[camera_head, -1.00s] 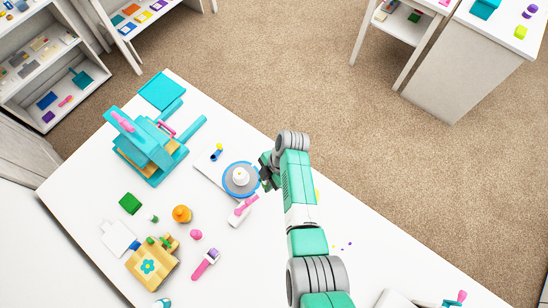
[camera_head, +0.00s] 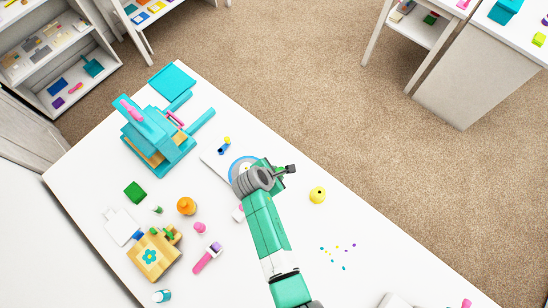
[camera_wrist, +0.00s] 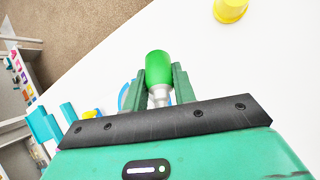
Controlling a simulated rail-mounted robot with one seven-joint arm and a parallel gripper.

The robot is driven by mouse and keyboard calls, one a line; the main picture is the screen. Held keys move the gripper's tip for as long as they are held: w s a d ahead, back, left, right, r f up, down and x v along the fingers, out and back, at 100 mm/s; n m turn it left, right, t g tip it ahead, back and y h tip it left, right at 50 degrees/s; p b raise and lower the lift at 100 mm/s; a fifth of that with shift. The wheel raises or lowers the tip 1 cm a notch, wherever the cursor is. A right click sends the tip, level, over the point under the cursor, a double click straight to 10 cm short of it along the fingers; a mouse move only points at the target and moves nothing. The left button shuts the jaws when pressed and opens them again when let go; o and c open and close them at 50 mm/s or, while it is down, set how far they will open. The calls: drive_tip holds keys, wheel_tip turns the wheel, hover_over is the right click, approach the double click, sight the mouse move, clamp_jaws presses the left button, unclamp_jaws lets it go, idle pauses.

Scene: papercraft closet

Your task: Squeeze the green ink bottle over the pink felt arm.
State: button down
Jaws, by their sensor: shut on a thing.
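In the wrist view, my gripper (camera_wrist: 160,84) is shut on the green ink bottle (camera_wrist: 158,68). Its green body points away from me, and its pale, shiny lower part is between the fingers. My wrist is over the right side of a blue round plate (camera_head: 236,163), which also shows behind the fingers in the wrist view (camera_wrist: 124,97). A pink piece (camera_head: 239,213) is left of my forearm, partly hidden. I cannot tell whether it is the pink felt arm.
A yellow round pot (camera_head: 317,195) stands right of my arm. A teal press (camera_head: 155,135) is at the upper left. An orange bottle (camera_head: 186,206), a green block (camera_head: 135,192) and a wooden box (camera_head: 154,254) are at the left. Small coloured dots lie at the right.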

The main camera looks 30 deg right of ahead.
drive_tip(key=f+h+b, duration=0.1)
drive_tip(key=b, duration=0.2)
drive_tip(key=shift+d+h, duration=0.15)
drive_tip(key=shift+h, duration=0.25)
drive_tip(key=t+h+b, duration=0.1)
drive_tip(key=h+b, duration=0.1)
drive_tip(key=b, duration=0.4)
drive_tip(key=h+b, duration=0.3)
drive_tip(key=b, duration=0.3)
drive_tip(key=shift+d+f+t, duration=0.1)
drive_tip(key=shift+t, duration=0.3)
drive_tip(key=c, duration=1.7)
unclamp_jaws()
drive_tip(key=shift+r+h, duration=0.3)
drive_tip(key=shift+r, duration=0.05)
drive_tip(key=shift+c, duration=0.2)
clamp_jaws()
